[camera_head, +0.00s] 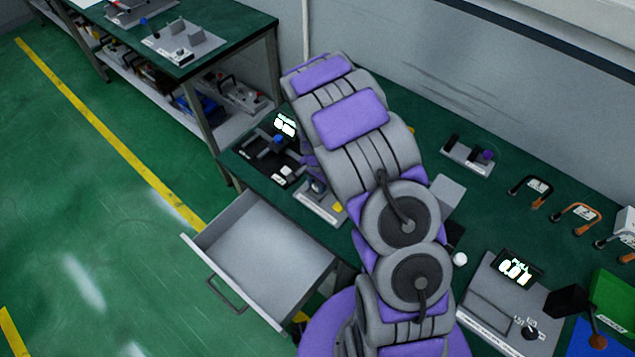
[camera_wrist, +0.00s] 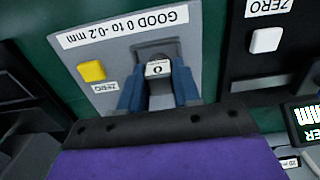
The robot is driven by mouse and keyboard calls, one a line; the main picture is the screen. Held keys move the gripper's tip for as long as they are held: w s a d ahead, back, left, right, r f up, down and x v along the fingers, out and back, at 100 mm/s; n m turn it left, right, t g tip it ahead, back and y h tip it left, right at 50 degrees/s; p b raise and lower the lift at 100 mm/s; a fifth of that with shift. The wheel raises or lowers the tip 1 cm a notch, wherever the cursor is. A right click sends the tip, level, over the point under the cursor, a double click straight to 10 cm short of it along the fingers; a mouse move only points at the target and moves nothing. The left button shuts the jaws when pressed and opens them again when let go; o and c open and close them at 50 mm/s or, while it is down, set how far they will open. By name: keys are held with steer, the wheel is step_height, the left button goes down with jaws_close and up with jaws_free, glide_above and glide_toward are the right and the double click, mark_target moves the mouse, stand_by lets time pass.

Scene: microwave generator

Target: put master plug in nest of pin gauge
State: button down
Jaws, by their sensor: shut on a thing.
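My gripper (camera_wrist: 159,75) has its two blue fingers shut on a small grey piece with a white label on its end (camera_wrist: 158,68), which looks like the master plug. It is over a grey gauge plate (camera_wrist: 108,65) labelled "GOOD 0 to -0.2 mm", with a yellow button marked ZERO. The piece is at a dark-edged grey block (camera_wrist: 152,48) on this plate, which looks like the nest. I cannot tell whether the piece is seated. In the head view the gauge plate (camera_head: 313,206) is near the bench's front edge, and my arm partly covers it and my gripper.
A black gauge (camera_head: 268,160) with a lit display stands just left of the plate; its white button (camera_wrist: 265,40) shows in the wrist view. An open, empty drawer (camera_head: 262,250) juts out below. A fixture (camera_head: 467,153) and a grey display unit (camera_head: 510,300) stand to the right.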

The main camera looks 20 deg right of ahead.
steer(key=c, duration=0.8)
jaws_free()
steer(key=s+r+n+p, duration=0.1)
steer(key=s+r, duration=0.2)
steer(key=r, duration=0.6)
steer(key=s+r+n+p, duration=0.1)
steer(key=s+r, duration=0.1)
steer(key=r, duration=0.8)
steer(key=s+r+n+g, duration=0.1)
steer(key=s+r+n, duration=0.3)
steer(key=s, duration=1)
steer(key=s+r+n+g, duration=0.1)
steer(key=s+r+n, duration=0.3)
steer(key=s+r, duration=0.4)
steer(key=s, duration=0.7)
steer(key=shift+s+n, duration=0.15)
steer(key=shift+n, duration=0.25)
steer(key=shift+b, duration=0.3)
